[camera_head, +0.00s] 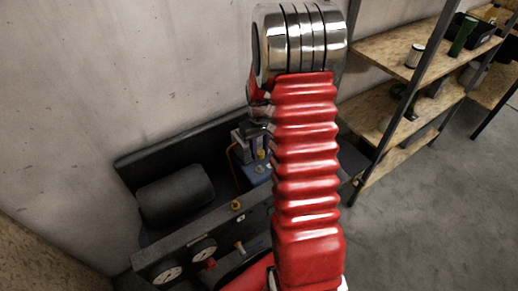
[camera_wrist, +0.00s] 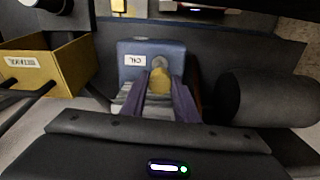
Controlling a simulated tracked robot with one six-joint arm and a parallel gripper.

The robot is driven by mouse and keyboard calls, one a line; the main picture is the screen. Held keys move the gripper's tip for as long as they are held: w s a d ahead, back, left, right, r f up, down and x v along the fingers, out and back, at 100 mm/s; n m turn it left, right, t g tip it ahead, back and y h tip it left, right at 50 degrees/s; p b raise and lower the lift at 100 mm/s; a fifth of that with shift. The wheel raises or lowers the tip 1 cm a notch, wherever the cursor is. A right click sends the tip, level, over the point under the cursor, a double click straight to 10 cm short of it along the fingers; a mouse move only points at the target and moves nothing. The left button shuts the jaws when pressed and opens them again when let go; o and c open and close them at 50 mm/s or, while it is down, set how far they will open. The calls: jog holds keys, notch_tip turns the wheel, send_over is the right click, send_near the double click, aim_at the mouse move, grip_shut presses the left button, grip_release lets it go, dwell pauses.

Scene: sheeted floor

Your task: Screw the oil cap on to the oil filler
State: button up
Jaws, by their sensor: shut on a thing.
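The yellow oil cap (camera_wrist: 160,82) is between my gripper's two purple-grey fingers (camera_wrist: 160,93) in the wrist view. My gripper is shut on it. The blue oil unit (camera_wrist: 133,48), with a white label, is right behind the cap. A grey round part (camera_wrist: 159,62) shows just beyond the cap; I cannot tell whether it is the filler, or whether the cap touches it. In the head view the blue unit (camera_head: 255,174) is partly hidden by my red arm. My gripper (camera_head: 243,150) is small and mostly covered there.
A dark cylinder (camera_head: 176,194) lies left of the blue unit. A front panel carries round gauges (camera_head: 168,274) and a brass fitting (camera_head: 236,205). A yellow bin (camera_wrist: 45,65) shows in the wrist view. Shelving (camera_head: 400,70) stands right, with open floor (camera_head: 440,220) beyond.

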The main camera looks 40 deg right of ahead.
aim_at(260, 167)
jog(key=shift+f, duration=2.5)
jog(key=shift+f, duration=1.1)
jog(key=o, duration=0.6)
jog(key=shift+c, duration=0.2)
jog(key=c, duration=0.6)
jog(key=shift+o, duration=0.2)
